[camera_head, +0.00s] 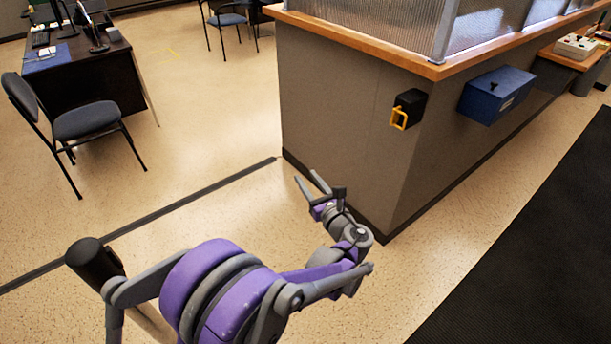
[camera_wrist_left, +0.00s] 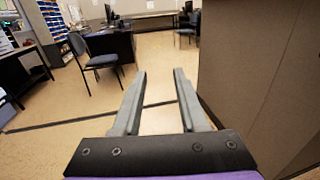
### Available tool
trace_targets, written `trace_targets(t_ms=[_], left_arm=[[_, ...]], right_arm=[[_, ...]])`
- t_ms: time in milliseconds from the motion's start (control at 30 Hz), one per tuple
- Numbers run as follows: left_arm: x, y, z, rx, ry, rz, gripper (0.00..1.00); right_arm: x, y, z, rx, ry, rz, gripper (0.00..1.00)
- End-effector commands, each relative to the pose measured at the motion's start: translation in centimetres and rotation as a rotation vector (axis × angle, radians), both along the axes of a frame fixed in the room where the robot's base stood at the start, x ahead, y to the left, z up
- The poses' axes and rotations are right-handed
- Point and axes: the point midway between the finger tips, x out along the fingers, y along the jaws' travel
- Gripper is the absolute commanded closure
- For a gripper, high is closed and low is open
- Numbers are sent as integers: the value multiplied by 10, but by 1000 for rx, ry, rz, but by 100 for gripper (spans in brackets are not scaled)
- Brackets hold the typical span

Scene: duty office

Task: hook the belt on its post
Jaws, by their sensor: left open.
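The belt's yellow handle (camera_head: 398,118) sticks out of a small black case (camera_head: 411,105) on the end wall of the counter. The belt itself does not show drawn out. A black cylinder (camera_head: 93,260) stands at lower left, partly behind my left arm; it looks like the top of the post, but I cannot tell for sure. My left gripper (camera_head: 308,178) is open and empty, low in front of the counter corner, left of and below the handle. Its parted fingers also show in the left wrist view (camera_wrist_left: 160,80). My right gripper is out of view.
The counter (camera_head: 335,110) with its wooden ledge stands close on the right of my left gripper. A blue box (camera_head: 496,94) hangs on it. A chair (camera_head: 88,120) and a dark desk (camera_head: 85,78) stand at left. A dark strip (camera_head: 190,200) crosses the otherwise clear floor.

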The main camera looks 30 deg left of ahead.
Motion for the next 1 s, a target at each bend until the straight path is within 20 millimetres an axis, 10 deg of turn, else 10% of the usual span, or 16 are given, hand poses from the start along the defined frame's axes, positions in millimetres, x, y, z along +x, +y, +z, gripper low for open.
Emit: trace_targets(t_ms=[500, 733, 1000], left_arm=[[12, 17, 0, -1, 0, -1, 58], [12, 17, 0, -1, 0, -1, 99], [12, 17, 0, -1, 0, -1, 100]], right_arm=[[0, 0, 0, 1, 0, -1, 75], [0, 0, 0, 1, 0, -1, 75], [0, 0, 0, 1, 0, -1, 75]])
